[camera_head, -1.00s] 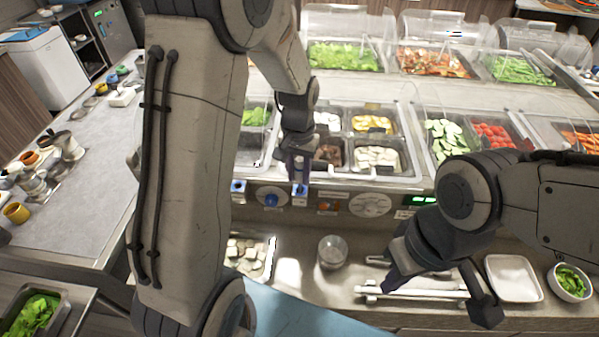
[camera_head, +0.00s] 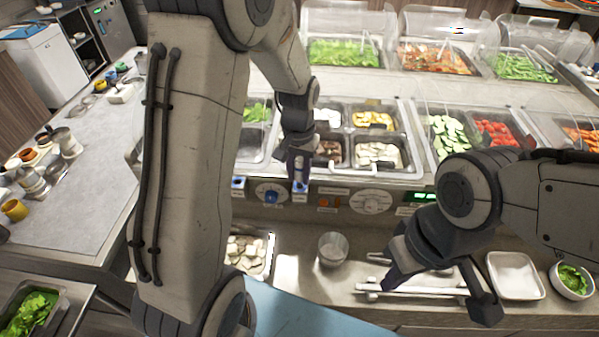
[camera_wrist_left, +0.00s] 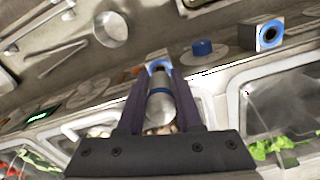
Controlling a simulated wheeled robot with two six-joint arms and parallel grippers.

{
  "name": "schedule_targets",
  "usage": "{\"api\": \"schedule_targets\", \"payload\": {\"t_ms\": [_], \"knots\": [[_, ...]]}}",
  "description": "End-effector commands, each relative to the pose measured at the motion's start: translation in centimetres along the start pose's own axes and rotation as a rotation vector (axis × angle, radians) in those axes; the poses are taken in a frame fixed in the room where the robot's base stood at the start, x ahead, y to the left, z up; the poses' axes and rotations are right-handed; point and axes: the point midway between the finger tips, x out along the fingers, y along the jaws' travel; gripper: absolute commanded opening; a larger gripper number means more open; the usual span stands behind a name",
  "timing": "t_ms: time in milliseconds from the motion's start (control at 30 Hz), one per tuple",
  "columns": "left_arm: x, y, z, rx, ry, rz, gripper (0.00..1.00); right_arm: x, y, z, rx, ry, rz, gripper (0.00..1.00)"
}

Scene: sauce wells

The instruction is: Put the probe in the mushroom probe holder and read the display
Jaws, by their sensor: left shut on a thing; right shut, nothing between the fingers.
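My left gripper (camera_head: 298,172) is shut on the probe (camera_wrist_left: 160,103), a silver cylinder with a blue band. The probe's far end lines up with a blue-ringed holder (camera_wrist_left: 158,65) on the counter's front panel; this holder also shows in the head view (camera_head: 300,187). Whether the probe is inside it is hidden. A second blue-ringed holder (camera_head: 238,186) is empty; it also shows in the wrist view (camera_wrist_left: 269,35). Which holder is the mushroom one I cannot read. The green-lit display (camera_head: 424,197) is too small to read. My right gripper (camera_head: 394,277) is shut and empty above the lower counter.
A blue knob (camera_head: 271,196) sits between the holders, and a pale dial (camera_head: 371,202) is to the right. Below stand a tray of pale pieces (camera_head: 268,252), a metal cup (camera_head: 332,249), a white dish (camera_head: 515,276) and a bowl of greens (camera_head: 572,281). Food wells lie behind the panel.

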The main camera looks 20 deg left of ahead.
Motion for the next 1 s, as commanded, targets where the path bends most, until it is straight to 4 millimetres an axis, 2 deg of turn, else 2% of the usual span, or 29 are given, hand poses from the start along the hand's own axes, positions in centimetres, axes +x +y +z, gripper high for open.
{"api": "schedule_targets", "payload": {"t_ms": [733, 1000], "knots": [[2.0, 0.0, 0.0, 0.000, -0.001, 0.000, 0.00, 1.4, 0.1, 0.1, 0.000, 0.000, 0.000, 0.00], [2.2, 0.0, 0.0, 0.000, -0.001, 0.000, 0.00, 1.5, 0.1, 0.1, 0.000, 0.000, 0.000, 0.00]]}}
